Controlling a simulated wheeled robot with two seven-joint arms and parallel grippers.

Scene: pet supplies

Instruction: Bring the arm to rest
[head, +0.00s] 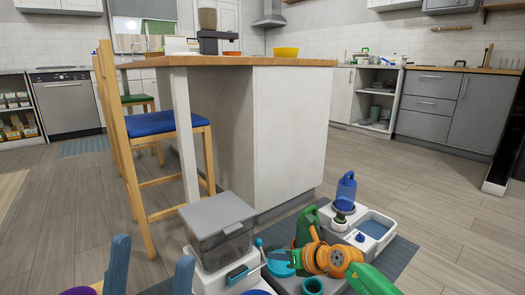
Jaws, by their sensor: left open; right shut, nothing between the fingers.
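My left gripper (151,268) is at the bottom left of the head view. Its two blue fingers stand upright and wide apart, with nothing seen between them. My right arm comes in from the bottom right, green and orange.
A grey-lidded container (217,214) stands near my grippers. A blue bottle-topped dispenser (345,190) and a white tray with a blue basin (373,229) are right of it, near a dark grey mat (402,255). The kitchen island (285,130) and a blue-seated stool (165,123) stand behind.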

